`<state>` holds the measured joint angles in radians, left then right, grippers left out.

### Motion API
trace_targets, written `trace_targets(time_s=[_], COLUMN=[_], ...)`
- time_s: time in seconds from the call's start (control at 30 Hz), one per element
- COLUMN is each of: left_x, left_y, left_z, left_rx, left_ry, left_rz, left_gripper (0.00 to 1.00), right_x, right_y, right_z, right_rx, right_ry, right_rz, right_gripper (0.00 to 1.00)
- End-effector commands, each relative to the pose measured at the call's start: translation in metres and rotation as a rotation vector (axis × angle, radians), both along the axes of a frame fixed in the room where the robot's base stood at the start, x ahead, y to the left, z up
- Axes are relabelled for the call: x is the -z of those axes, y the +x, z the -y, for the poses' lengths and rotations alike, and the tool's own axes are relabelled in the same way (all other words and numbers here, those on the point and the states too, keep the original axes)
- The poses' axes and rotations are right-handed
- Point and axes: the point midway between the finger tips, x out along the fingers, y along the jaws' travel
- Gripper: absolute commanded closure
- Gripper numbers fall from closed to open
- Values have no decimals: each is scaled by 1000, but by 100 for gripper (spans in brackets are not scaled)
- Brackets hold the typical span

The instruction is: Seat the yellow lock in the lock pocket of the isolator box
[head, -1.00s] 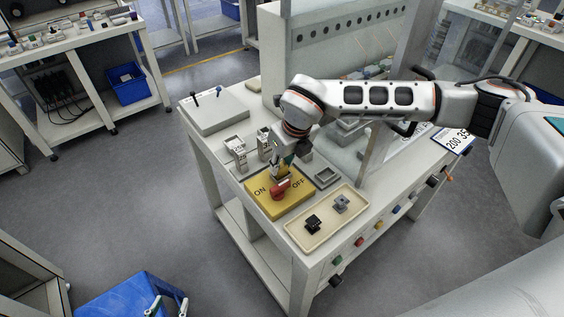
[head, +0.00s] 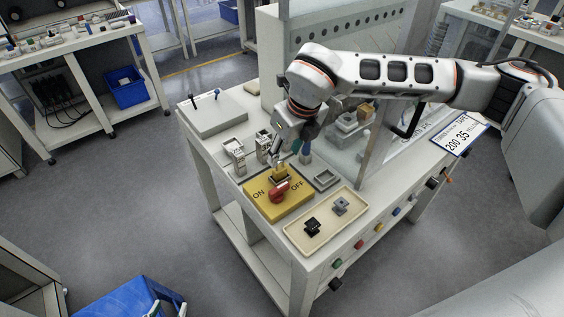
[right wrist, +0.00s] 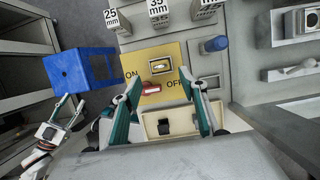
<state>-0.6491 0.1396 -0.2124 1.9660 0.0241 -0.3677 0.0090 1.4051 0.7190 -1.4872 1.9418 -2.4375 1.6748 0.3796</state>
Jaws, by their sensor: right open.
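The yellow isolator box (head: 262,208), marked ON and OFF, sits on the bench with a red handle (head: 279,190) on top. The yellow lock (head: 280,170) stands at the box's dark-rimmed pocket behind the handle. In the right wrist view the lock (right wrist: 161,67) appears inside the pocket rim; its exact depth is too small to tell. My right gripper (right wrist: 164,92) is open and empty, above the box and apart from the lock.
A cream tray (head: 296,238) with a black and a grey part lies in front of the box. Grey size blocks (head: 234,153) stand behind it. A small grey open holder (head: 326,179) is to its right.

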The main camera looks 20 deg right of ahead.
Motion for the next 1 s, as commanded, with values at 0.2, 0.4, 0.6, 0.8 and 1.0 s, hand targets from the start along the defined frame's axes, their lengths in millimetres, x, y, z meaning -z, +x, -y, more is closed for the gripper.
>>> trace_targets(time_s=[0.2, 0.4, 0.6, 0.8, 1.0], left_x=[7, 10, 10, 9, 6], left_y=[-1, -2, -2, -2, 0], left_z=[0, 0, 0, 0, 0], left_rx=[0, 1, 0, 0, 0], left_ry=[1, 2, 2, 2, 0], left_rz=[-5, -9, -8, -7, -1], left_gripper=[60, 60, 60, 60, 60], right_x=[-35, -48, -50, -50, -49], right_y=[-10, -15, -15, -15, -15], right_z=[4, 5, 5, 5, 5], right_rx=[-1, 0, 0, 0, 0], right_ry=[-1, 0, 0, 0, 0], right_rz=[1, -1, -1, -1, -1], right_gripper=[57, 57, 57, 57, 57])
